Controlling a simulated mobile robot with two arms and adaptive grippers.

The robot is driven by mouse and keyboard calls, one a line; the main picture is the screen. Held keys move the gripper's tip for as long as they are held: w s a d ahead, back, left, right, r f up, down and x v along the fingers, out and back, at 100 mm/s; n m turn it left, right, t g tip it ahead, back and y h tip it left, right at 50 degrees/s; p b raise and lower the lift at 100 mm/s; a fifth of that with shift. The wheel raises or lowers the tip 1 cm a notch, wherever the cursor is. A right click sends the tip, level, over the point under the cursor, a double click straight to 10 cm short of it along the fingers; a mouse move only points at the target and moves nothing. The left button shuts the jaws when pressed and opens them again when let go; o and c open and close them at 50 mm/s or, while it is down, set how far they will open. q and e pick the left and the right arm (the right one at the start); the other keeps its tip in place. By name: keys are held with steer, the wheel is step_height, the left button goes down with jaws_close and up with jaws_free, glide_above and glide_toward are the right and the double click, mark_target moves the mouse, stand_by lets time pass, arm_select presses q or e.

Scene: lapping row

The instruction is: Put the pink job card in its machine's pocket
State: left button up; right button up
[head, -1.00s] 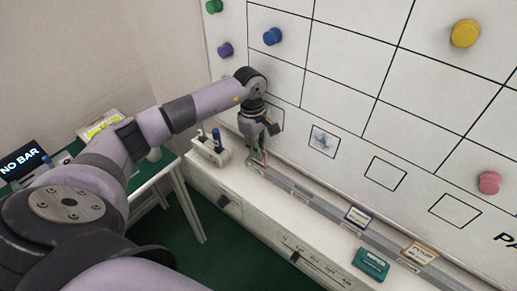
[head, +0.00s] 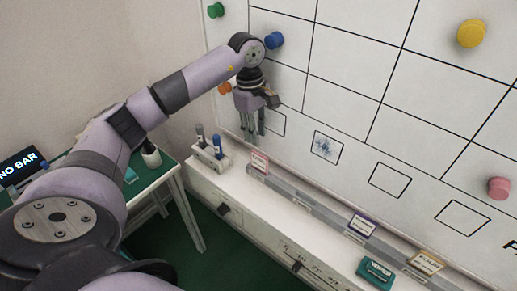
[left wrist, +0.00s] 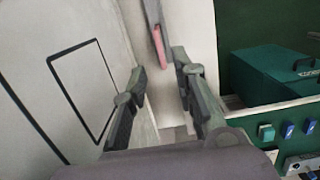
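The pink job card (head: 260,162) stands upright at the left end of the grey rail along the foot of the whiteboard. In the left wrist view the pink card (left wrist: 159,46) shows edge-on, beyond the fingertips. My left gripper (head: 249,136) is above the card, close to the board, fingers pointing down. In the left wrist view its fingers (left wrist: 159,68) are apart with nothing between them. A purple-edged card (head: 361,224) and a yellow-edged card (head: 427,261) stand further right along the rail. My right gripper is not in view.
A marker holder (head: 208,155) stands on the white ledge left of the rail. A green wiper box (head: 376,271) lies on the ledge at the right. Coloured magnets, such as the blue one (head: 274,40), stick out from the board. A green-topped table (head: 150,178) is at the left.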

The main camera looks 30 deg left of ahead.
arm_select(q)
steer(key=shift+a+r, duration=0.2)
steer(key=shift+r, duration=1.4)
